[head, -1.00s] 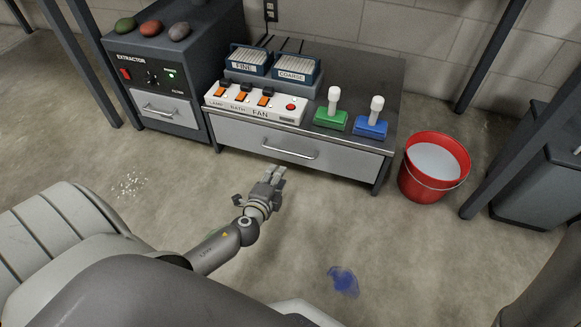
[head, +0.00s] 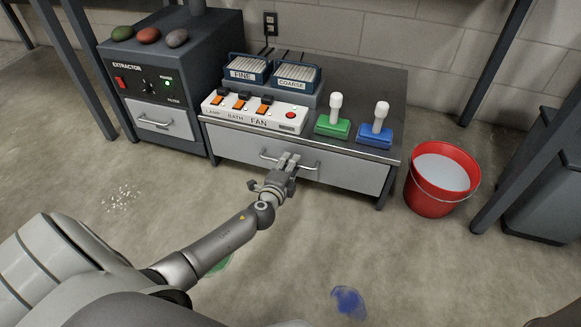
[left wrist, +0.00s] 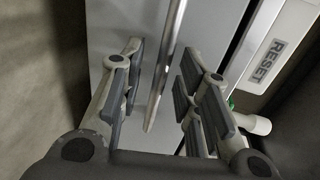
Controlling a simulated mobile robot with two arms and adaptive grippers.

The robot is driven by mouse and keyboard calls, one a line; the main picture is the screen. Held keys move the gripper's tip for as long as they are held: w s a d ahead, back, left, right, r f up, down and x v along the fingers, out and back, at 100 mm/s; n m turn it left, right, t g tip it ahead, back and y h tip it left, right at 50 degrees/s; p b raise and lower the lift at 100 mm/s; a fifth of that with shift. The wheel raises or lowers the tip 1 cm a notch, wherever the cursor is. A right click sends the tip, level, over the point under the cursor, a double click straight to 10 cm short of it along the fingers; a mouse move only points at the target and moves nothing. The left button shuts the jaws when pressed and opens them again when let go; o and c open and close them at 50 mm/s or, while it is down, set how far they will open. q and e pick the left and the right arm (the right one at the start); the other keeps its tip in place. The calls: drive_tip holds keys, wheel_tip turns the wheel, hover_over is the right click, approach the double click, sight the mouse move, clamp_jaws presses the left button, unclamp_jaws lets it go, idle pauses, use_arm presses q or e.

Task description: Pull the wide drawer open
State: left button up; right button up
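The wide drawer (head: 350,172) has a pale grey front and sits shut under the dark bench top. Its bar handle (head: 309,167) runs across the middle of the front. My left gripper (head: 288,161) is at the handle, in front of it in the head view. In the left wrist view the fingers (left wrist: 155,90) are spread open, with the handle bar (left wrist: 166,70) between them. A gap shows on both sides of the bar, so the fingers are not closed on it. My right gripper is not in view.
On the bench stand a white switch box (head: 254,113), two racks marked FINE and COARSE, a green-based stamp (head: 332,127) and a blue-based one (head: 375,137). A red bucket (head: 432,199) stands right of the bench. The extractor (head: 160,90) stands left. Floor before the drawer is mostly clear.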

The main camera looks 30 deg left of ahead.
use_arm(q)
drive_tip(key=shift+w+a+f, duration=0.1)
drive_tip(key=shift+w+a, duration=0.05)
drive_tip(key=shift+w, duration=0.35)
clamp_jaws()
